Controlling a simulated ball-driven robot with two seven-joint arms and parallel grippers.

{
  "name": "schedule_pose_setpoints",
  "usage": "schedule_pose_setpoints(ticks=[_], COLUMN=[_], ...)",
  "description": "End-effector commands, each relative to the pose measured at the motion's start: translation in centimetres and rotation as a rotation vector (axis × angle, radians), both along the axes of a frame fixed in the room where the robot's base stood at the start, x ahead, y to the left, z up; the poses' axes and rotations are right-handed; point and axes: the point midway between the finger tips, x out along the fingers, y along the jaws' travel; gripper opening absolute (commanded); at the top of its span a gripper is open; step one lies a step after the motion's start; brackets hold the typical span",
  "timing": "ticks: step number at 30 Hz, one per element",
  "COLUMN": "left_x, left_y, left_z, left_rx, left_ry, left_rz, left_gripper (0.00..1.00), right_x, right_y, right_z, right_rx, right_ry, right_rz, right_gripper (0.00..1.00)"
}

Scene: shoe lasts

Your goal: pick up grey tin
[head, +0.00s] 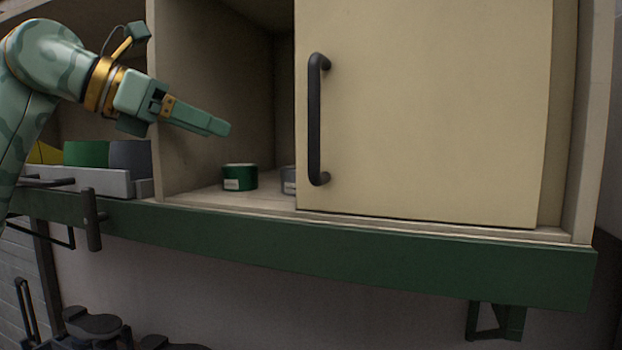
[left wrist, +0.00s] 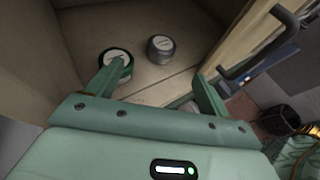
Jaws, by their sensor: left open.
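The grey tin (head: 288,180) stands on the cabinet floor in the head view, mostly hidden behind the cream door (head: 430,110). It shows whole in the left wrist view (left wrist: 161,49), upright, with a pale label on its lid. A green tin (head: 240,177) stands to its left; it also shows in the left wrist view (left wrist: 114,60), partly behind one finger. My left gripper (head: 222,128) is at the cabinet opening, above the tins. In the left wrist view it is open and empty (left wrist: 160,80), with the grey tin beyond the gap between its fingers. My right gripper is not in view.
The door with its black handle (head: 314,120) covers the right part of the cabinet; the handle also shows in the left wrist view (left wrist: 262,45). A grey bin (head: 115,183) with coloured pieces stands left of the compartment. A green shelf edge (head: 350,250) runs below.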

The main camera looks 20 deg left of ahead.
Motion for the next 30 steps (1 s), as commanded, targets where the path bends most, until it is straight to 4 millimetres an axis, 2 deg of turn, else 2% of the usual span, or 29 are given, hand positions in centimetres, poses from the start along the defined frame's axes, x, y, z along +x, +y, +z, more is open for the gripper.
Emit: schedule_pose_setpoints(ticks=[4, 9, 15, 19, 30], left_x=[1.3, 4.5, 7.4, 8.2, 11.5], left_y=[-0.9, -3.3, -5.3, -5.9, -8.7], left_z=[-0.7, -2.4, -3.8, -4.2, -6.4], left_rx=[0.003, 0.001, 0.001, 0.001, -0.001], left_ry=[0.003, 0.006, 0.003, 0.002, 0.003], left_rz=[0.002, -0.001, 0.0, 0.001, 0.0], left_gripper=[0.8, 0.8, 0.8, 0.8, 0.8], right_x=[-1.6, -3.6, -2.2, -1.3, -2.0], right_y=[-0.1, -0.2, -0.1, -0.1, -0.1], right_z=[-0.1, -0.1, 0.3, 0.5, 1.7], right_rx=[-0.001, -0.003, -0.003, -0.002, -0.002], right_ry=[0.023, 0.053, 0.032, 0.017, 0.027], right_rz=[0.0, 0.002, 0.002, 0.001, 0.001], right_gripper=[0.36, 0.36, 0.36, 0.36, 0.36])
